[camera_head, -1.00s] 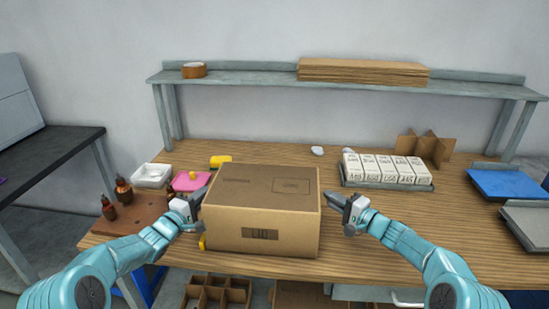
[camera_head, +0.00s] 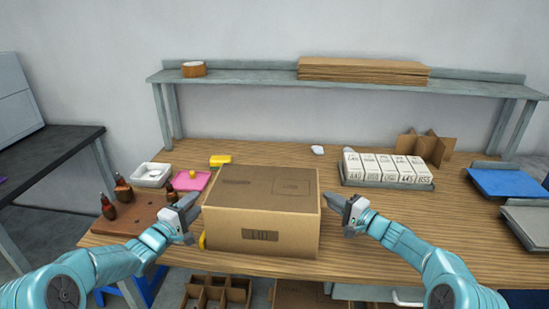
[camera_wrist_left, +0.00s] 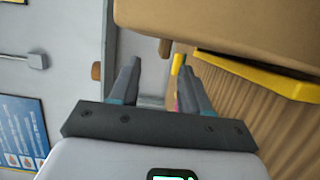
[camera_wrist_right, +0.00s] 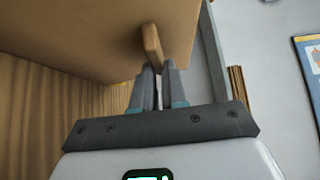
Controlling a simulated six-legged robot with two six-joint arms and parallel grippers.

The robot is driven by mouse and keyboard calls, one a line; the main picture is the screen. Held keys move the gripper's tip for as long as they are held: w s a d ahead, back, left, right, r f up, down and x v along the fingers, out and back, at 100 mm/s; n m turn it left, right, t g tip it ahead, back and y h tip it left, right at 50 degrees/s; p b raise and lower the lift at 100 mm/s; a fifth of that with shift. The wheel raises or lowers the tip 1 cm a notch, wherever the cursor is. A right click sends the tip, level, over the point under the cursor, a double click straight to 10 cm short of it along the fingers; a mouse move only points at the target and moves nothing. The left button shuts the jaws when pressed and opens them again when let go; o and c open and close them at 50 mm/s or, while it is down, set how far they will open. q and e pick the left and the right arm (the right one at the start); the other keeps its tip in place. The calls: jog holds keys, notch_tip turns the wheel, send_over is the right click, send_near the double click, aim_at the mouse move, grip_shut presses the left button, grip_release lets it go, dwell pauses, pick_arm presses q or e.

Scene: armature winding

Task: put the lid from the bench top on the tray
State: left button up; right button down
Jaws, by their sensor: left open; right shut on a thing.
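A pink square piece with a yellow knob (camera_head: 186,185), which looks like a lid, lies on the bench behind the left gripper. A shallow white tray (camera_head: 143,184) stands to its left. A grey tray (camera_head: 388,186) holds several white cartons at the right; I cannot tell which tray is meant. A large cardboard box (camera_head: 262,242) stands between my grippers. My left gripper (camera_head: 190,206) is open beside its left side, apart from the box's side tab (camera_wrist_left: 165,47). My right gripper (camera_head: 334,202) is shut on the right side tab (camera_wrist_right: 151,45).
A brown board with dark bottles (camera_head: 123,190) lies at the left. A yellow item (camera_wrist_left: 262,80) shows at the box's lower left edge. Blue (camera_head: 505,183) and grey (camera_head: 540,222) trays stand at the right. A shelf (camera_head: 240,77) spans the back.

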jog(key=shift+s+f+b, duration=0.15)
jog(key=shift+f+b, duration=0.15)
jog(key=shift+f, duration=0.25)
jog(key=c, duration=1.1)
grip_release()
jog(key=shift+f, duration=0.1)
pick_arm(q)
jog(key=v, duration=0.7)
jog(key=shift+s, duration=0.25)
notch_tip(320, 180, down, 3)
jog(key=shift+a+r+b, duration=0.1)
jog(key=shift+r+b, duration=0.05)
jog(key=shift+b, duration=1.1)
pick_arm(e)
jog(key=v, duration=1.6)
jog(key=shift+r, duration=0.2)
pick_arm(q)
jog(key=shift+s, duration=0.1)
